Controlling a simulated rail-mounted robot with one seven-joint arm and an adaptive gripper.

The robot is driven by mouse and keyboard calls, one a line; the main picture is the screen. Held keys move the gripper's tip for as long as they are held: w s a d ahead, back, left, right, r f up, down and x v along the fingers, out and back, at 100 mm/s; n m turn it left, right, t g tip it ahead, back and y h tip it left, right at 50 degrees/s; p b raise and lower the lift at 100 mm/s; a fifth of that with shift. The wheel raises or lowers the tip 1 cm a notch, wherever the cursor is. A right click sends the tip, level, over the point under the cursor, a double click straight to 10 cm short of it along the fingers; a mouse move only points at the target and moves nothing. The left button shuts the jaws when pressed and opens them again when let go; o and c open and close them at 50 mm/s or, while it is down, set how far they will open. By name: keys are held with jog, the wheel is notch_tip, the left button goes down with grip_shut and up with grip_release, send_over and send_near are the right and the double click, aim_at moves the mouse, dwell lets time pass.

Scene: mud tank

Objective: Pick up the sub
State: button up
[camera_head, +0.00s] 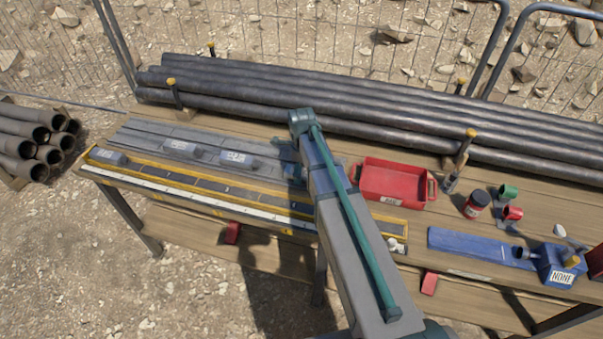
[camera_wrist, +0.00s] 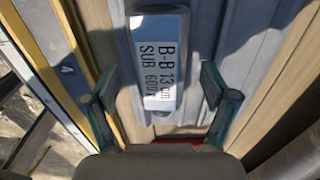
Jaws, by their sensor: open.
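A grey cylindrical sub (camera_wrist: 158,70) with a white label reading "B-B 13 cm SUB 600 g" lies in a grey grooved rack (camera_wrist: 235,30) in the wrist view. My gripper (camera_wrist: 150,88) is open above it, with one teal finger on each side of the sub and gaps between. Whether the fingertips are down at the sub's height, I cannot tell. In the head view my arm covers most of the gripper and the rack's right end.
A yellow-edged measuring strip (camera_head: 190,198) runs along the bench front. A red tray (camera_head: 395,203) stands right of the arm. Long dark pipes (camera_head: 330,85) lie behind, between yellow-topped posts. A blue box marked NONE (camera_head: 558,275), a blue plate (camera_head: 470,243) and small fittings are at right.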

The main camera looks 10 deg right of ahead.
grip_shut()
dwell(0.5)
jog(key=shift+r, duration=0.15)
